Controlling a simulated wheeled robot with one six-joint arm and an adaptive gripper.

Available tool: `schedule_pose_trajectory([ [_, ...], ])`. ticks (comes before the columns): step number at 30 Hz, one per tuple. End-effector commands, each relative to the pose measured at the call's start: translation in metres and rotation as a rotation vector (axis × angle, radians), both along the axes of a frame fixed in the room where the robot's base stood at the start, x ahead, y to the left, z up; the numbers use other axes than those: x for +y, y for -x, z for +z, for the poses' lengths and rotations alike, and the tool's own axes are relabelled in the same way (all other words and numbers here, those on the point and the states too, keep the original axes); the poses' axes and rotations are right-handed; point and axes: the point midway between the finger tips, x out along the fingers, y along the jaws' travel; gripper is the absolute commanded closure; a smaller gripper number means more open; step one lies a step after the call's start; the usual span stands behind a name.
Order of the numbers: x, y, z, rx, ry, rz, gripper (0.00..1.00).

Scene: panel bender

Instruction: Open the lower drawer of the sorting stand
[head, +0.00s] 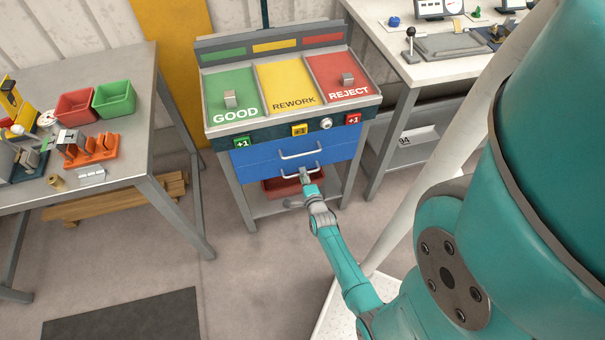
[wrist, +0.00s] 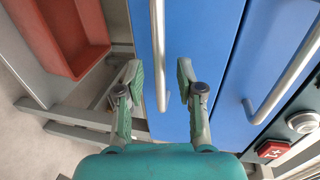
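The sorting stand (head: 246,211) has two blue drawers. The lower drawer (head: 265,173) sits under the upper drawer (head: 255,155), and both look closed. In the wrist view the lower drawer's front (wrist: 195,35) fills the middle, with its grey bar handle (wrist: 158,35) running up and down the picture. My gripper (wrist: 158,78) is open, with one green-padded finger on each side of this handle and visible gaps to it. In the head view my gripper (head: 306,181) is at the lower handle and partly hides it.
A red bin (head: 284,187) stands on the shelf under the drawers; it also shows in the wrist view (wrist: 70,35). The upper drawer's handle (wrist: 285,80) is to the right there. A left table (head: 130,165) and right bench (head: 440,75) flank the stand. Floor in front is clear.

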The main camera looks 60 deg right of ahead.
Motion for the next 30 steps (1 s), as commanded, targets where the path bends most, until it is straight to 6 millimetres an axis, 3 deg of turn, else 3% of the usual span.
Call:
schedule_pose_trajectory([
  [6, -0.0122, -0.0104, -0.0039, 0.001, -0.001, 0.000, 0.63],
  [16, -0.0142, -0.0121, -0.0040, 0.000, 0.000, 0.000, 0.63],
  [17, -0.0142, -0.0121, -0.0040, 0.000, 0.000, 0.000, 0.65],
  [21, -0.0140, -0.0120, -0.0041, 0.000, 0.000, 0.000, 1.00],
  [30, -0.0137, -0.0117, -0.0042, 0.001, -0.001, 0.000, 1.00],
])
